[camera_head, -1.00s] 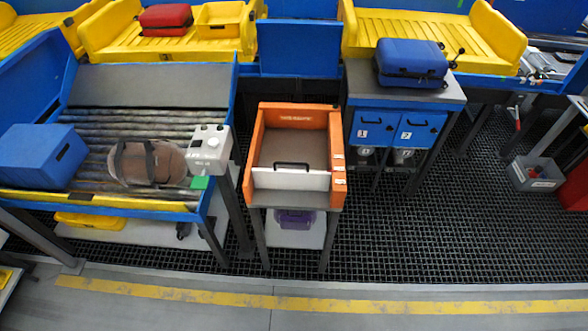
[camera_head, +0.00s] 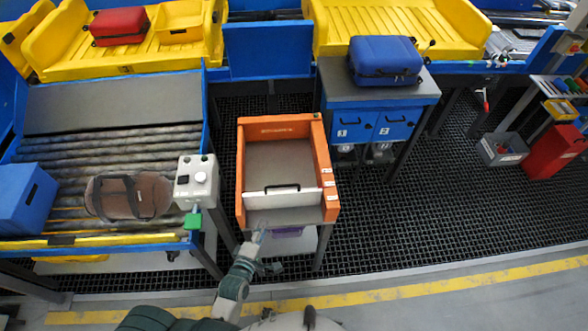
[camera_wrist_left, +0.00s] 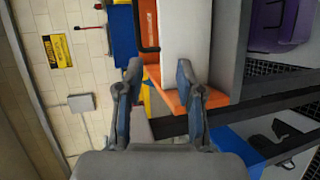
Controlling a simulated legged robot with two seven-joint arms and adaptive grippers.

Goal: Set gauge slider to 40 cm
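The orange gauge (camera_head: 322,160) is an open-topped box on a grey stand. Its white slider panel (camera_head: 285,199) with a black handle sits across the near end; any scale is too small to read. My left gripper (camera_head: 262,233) is in front of the gauge's near edge, a little left of its middle. In the left wrist view, my left gripper (camera_wrist_left: 158,82) has its fingers apart with nothing held between them. The white slider (camera_wrist_left: 184,40) and its black handle (camera_wrist_left: 145,28) show beyond the fingertips. My right gripper is out of view.
A roller table (camera_head: 110,155) with a brown bag (camera_head: 130,196) and a white button box (camera_head: 196,180) stands left of the gauge. A blue cabinet (camera_head: 375,125) with a blue suitcase (camera_head: 386,60) stands to the right. A purple item (camera_head: 288,232) lies below the gauge.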

